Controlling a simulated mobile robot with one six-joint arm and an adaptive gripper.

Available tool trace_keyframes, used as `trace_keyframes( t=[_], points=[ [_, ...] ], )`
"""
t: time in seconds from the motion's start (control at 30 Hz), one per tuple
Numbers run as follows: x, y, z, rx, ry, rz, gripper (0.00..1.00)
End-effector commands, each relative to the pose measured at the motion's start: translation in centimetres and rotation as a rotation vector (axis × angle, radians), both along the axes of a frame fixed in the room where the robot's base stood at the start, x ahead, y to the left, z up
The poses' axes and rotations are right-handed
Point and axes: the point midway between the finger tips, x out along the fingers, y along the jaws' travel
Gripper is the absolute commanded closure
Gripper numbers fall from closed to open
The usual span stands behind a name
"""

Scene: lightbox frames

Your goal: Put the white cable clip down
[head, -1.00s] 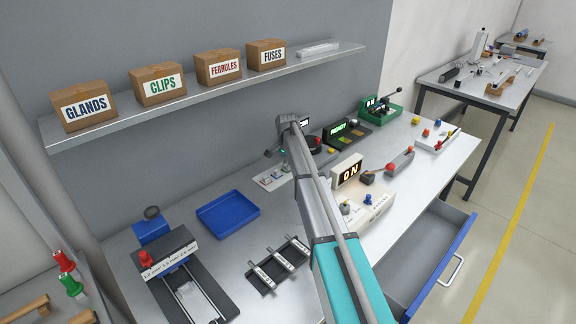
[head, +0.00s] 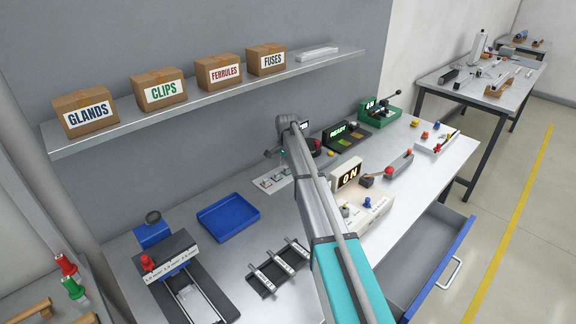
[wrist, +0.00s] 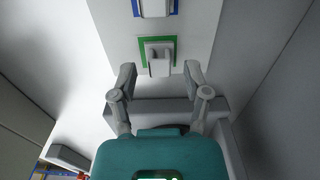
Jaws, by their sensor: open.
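The white cable clip (wrist: 158,65) sits in a green-outlined square on a pale board (wrist: 115,20) in the wrist view. My gripper (wrist: 158,74) is open, with one finger to each side of the clip and a visible gap on both sides. Neither finger appears to touch it. In the head view the same pale board (head: 261,182) lies on the bench, partly hidden by my arm. The clip is too small there to tell apart.
A second, blue-outlined square (wrist: 155,14) holds another pale piece just beyond the clip. A blue tray (head: 228,216), a dark rack (head: 262,287) and the lit ON box (head: 362,213) stand around on the bench. An open drawer (head: 425,265) juts out at the front right.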

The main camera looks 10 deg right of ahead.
Motion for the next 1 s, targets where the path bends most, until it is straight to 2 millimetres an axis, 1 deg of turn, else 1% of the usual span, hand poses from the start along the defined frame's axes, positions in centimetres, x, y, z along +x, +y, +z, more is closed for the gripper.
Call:
trace_keyframes(
  t=[0.03,1.0],
  points=[
    [0.0,0.0,0.7,0.000,0.000,0.000,0.39],
    [0.0,0.0,8.6,0.000,0.000,0.000,0.39]
  ],
)
